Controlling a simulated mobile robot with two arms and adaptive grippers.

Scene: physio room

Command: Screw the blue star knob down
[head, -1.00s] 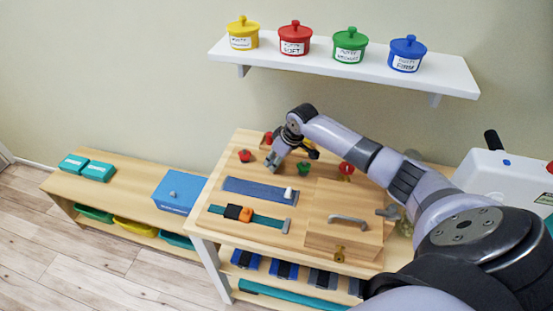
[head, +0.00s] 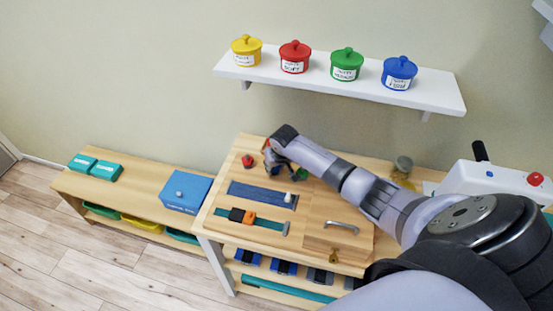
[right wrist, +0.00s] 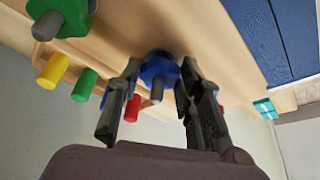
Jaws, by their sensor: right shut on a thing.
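The blue star knob (right wrist: 158,72) shows in the right wrist view, with a grey stud end at its centre. It sits at the wooden board (head: 322,215). My right gripper (right wrist: 157,88) has one finger on each side of the knob and is shut on it. In the head view my right gripper (head: 272,162) is at the back of the board, and it largely hides the knob. How far down the knob sits on its stud I cannot tell. My left gripper is not in view.
A red knob (head: 248,161) is left of my gripper and a green knob (head: 300,174) right of it. A blue strip (head: 258,193), a strap (head: 262,219) and a handle (head: 342,226) are in front. A shelf with lidded pots (head: 346,84) hangs above.

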